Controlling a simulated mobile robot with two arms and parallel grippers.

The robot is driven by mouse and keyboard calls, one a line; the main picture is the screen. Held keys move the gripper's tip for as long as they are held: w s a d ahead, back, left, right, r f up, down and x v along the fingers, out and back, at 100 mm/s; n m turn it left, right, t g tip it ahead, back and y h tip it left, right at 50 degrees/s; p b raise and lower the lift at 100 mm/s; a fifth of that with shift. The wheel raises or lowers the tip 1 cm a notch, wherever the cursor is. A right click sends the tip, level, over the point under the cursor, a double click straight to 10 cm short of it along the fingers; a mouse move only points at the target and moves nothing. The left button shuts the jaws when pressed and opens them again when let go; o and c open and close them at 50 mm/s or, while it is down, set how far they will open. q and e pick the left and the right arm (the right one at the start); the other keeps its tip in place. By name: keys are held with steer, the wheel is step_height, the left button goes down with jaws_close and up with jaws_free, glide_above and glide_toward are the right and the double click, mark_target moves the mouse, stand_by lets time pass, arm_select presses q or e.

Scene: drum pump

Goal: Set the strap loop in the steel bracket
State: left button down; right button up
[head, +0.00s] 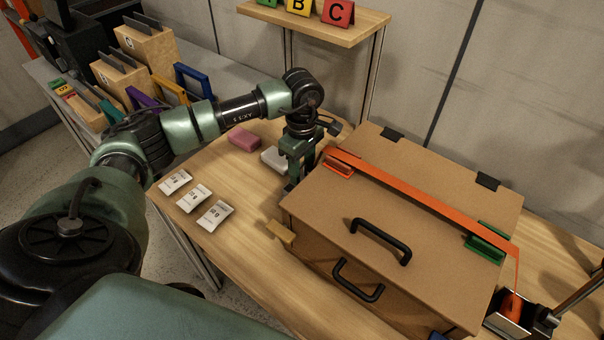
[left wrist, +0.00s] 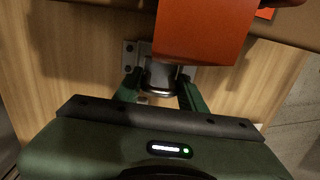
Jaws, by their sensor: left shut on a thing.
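The orange strap (head: 430,195) runs across the lid of the brown box (head: 330,215), through a red guide (head: 339,167) and a green guide (head: 486,245). My left gripper (head: 294,180) points down beside the box's left side. In the left wrist view its fingers (left wrist: 160,98) are shut around a dark, rounded metal piece (left wrist: 160,78), likely the strap loop. The orange strap end (left wrist: 205,30) hides part of it. A steel bracket plate (left wrist: 131,53) with bolts shows just behind. I cannot tell whether the loop touches or sits in the bracket. My right gripper is out of view.
A tensioner with a lever (head: 515,312) stands right of the box, with strap hanging to it. White cards (head: 193,197) and a pink block (head: 244,139) lie left of my gripper. A black handle (head: 380,241) rises from the lid. Wooden holders (head: 120,80) stand back left.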

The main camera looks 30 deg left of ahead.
mark_target(302, 178)
arm_select(q)
step_height(302, 178, down, 3)
steer(key=shift+r, duration=0.2)
steer(key=shift+f+b, duration=0.55)
steer(key=shift+f, duration=0.05)
steer(key=c, duration=0.8)
jaws_free()
steer(key=shift+c, duration=0.2)
steer(key=shift+r, duration=0.1)
